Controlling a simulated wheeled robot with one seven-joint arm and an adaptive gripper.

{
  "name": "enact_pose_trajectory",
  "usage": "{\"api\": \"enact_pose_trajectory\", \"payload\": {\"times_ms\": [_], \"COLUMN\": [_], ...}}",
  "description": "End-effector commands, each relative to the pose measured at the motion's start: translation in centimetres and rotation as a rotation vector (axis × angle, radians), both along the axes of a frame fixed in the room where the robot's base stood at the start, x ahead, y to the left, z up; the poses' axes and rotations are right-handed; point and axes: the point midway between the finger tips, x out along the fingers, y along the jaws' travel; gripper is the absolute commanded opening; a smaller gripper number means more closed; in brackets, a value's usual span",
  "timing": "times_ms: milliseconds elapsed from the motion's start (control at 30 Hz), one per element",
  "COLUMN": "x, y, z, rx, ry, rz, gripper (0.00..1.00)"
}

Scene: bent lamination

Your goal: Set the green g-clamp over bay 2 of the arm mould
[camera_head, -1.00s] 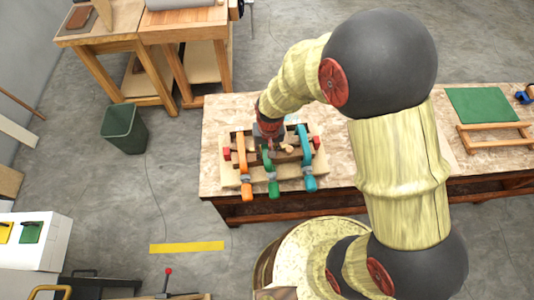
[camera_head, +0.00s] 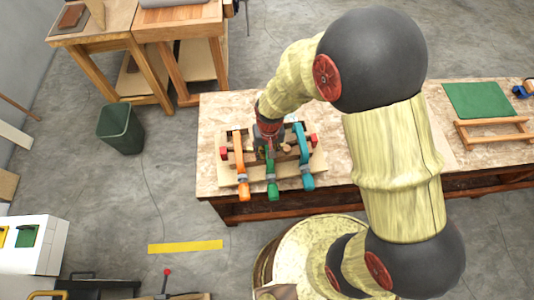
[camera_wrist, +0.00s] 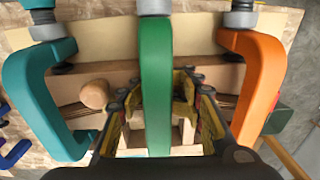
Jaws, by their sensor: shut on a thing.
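The arm mould (camera_head: 236,176) sits near the left end of the workbench. The green g-clamp (camera_head: 271,177) is over the middle of the mould, between an orange clamp (camera_head: 240,160) on the left and a teal clamp (camera_head: 302,150) on the right. My gripper (camera_wrist: 158,112) is shut on the green clamp's frame; the wrist view shows the green clamp (camera_wrist: 156,75) running between its fingers. There the teal clamp (camera_wrist: 40,90) is at left and the orange clamp (camera_wrist: 260,80) at right. Whether the green clamp's pads touch the mould is hidden.
The workbench (camera_head: 350,170) is clear to the right of the mould. A green mat (camera_head: 478,100) and a wooden frame (camera_head: 492,132) lie at its far right. A dark green bin (camera_head: 121,128) stands on the floor at left. A round wooden peg (camera_wrist: 94,93) is beside the teal clamp.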

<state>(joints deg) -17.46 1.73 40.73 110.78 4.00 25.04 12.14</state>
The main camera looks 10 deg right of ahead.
Motion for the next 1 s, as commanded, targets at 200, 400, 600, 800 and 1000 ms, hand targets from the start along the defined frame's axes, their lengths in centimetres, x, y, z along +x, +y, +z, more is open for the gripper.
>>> {"api": "enact_pose_trajectory", "payload": {"times_ms": [200,400,600,800,1000], "x": [-1.78,-1.78,-1.80,-1.81,-1.74], "y": [-0.67,-0.62,-0.58,-0.57,-0.53], "z": [-1.77,-1.79,-1.79,-1.69,-1.50], "rx": [-0.013,-0.013,-0.012,-0.012,-0.012], "ry": [0.039,0.039,0.039,0.040,0.038], "rz": [0.001,0.001,0.001,0.001,0.000], "gripper": [0.00,0.00,0.34,0.45,0.56]}}
